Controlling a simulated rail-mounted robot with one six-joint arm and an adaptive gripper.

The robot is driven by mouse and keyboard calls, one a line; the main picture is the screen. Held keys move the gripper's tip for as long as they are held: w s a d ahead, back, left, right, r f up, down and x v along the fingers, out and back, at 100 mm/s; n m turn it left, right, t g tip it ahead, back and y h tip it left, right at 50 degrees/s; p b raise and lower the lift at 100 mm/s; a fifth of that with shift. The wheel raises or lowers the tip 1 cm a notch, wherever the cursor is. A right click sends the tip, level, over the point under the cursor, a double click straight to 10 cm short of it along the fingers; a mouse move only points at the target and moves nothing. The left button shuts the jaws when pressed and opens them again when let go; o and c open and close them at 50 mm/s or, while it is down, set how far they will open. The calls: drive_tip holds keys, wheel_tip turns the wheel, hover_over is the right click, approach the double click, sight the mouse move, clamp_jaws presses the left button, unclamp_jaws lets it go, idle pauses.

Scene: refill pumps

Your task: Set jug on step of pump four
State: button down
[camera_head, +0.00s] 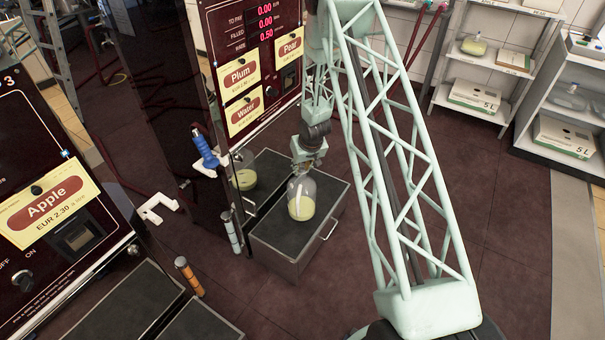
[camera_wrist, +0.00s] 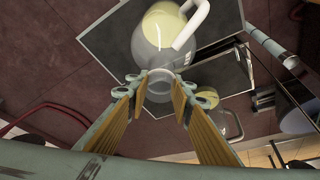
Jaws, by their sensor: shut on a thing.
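The clear jug (camera_head: 301,203) holds pale yellow liquid and is upright over the dark-topped step (camera_head: 277,238) of the pump with Plum, Pear and Water labels. I cannot tell whether its base touches the step. My gripper (camera_head: 306,165) is above the jug. In the wrist view my gripper (camera_wrist: 161,84) is shut on the neck of the jug (camera_wrist: 163,28), and its white handle shows. The step (camera_wrist: 110,38) is behind it. No number shows on this pump (camera_head: 243,60); the neighbouring Apple pump (camera_head: 45,200) bears a 3.
A second jug (camera_head: 244,178) with yellowish liquid stands at the left, close to the pump. A blue-handled nozzle (camera_head: 205,150), white brackets and a dark post are left of the step. Shelves (camera_head: 480,60) stand at the back right. The floor right of the step is open.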

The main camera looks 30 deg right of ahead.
drive_tip(key=shift+w+d, duration=0.15)
idle(0.3)
drive_tip(key=shift+w+d+f, duration=0.1)
drive_tip(key=shift+w+d, duration=0.15)
drive_tip(key=shift+d, duration=0.05)
drive_tip(key=shift+f+b, duration=0.65)
drive_tip(key=shift+f, duration=1.2)
drive_tip(key=c, duration=2.3)
unclamp_jaws()
drive_tip(key=shift+r, duration=0.1)
drive_tip(key=shift+p+v, duration=1.3)
drive_tip(key=shift+v, duration=4.75)
